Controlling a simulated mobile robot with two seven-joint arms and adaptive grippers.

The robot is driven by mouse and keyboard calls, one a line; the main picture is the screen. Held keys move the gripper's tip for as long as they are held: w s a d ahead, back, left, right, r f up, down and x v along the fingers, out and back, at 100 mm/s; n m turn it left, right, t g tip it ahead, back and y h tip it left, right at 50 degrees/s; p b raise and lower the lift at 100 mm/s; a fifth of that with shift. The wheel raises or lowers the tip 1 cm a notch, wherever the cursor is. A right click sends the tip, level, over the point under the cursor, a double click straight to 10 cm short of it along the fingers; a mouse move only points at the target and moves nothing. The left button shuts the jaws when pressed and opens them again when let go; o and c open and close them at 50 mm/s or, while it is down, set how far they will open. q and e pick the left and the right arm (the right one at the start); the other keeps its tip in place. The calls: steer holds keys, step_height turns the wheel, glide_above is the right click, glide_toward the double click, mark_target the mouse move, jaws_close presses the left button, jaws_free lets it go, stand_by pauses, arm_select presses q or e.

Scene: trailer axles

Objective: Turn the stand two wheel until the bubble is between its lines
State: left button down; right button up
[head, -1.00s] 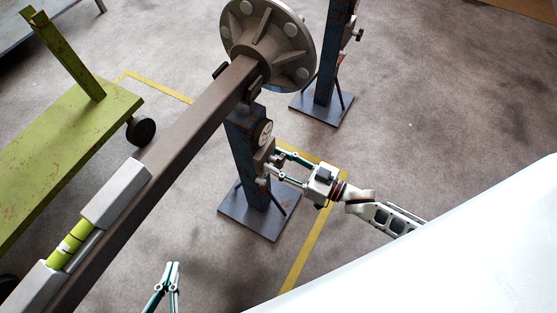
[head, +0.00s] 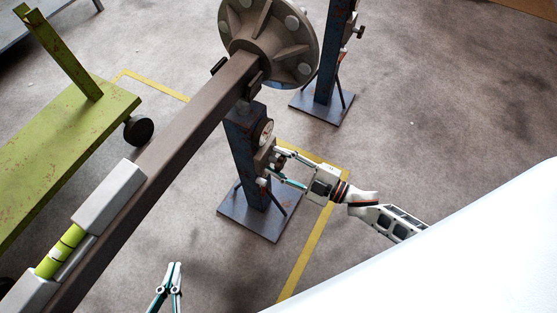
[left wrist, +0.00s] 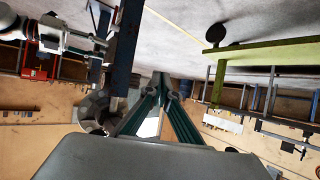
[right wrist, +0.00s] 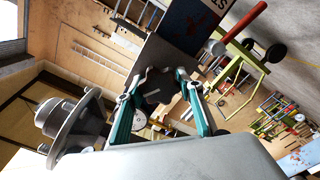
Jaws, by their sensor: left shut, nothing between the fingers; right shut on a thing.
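The brown axle beam (head: 165,155) runs diagonally across the head view, with a grey hub (head: 270,35) at its upper end. A blue stand (head: 245,160) is under the beam near the hub. My right gripper (head: 277,165) is shut on the stand wheel at this stand's side. The wheel shows as a dark lobed piece (right wrist: 155,85) between the fingers in the right wrist view. The level with its yellow-green vial (head: 60,252) lies on the beam; the bubble's place between its lines is too small to tell. My left gripper (head: 175,266) is shut and empty.
A second blue stand (head: 324,85) stands behind. A green wheeled cart (head: 60,150) is at the left. Yellow lines (head: 318,235) mark the grey floor, which is clear at the upper right. A white surface (head: 450,260) covers the lower right.

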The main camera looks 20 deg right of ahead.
steer(key=shift+n, duration=0.6)
arm_select(q)
steer(key=shift+w+d+r, duration=0.1)
steer(key=shift+w+r, duration=0.25)
steer(key=shift+r, duration=0.05)
arm_select(e)
steer(key=shift+n, duration=0.6)
arm_select(q)
steer(key=shift+s+f, duration=0.15)
steer(key=shift+f, duration=0.05)
arm_select(e)
steer(key=o, duration=1.1)
arm_select(q)
steer(key=shift+s+f, duration=0.15)
steer(key=shift+s, duration=0.05)
steer(key=shift+w, duration=0.15)
arm_select(e)
steer(key=v, duration=1.2)
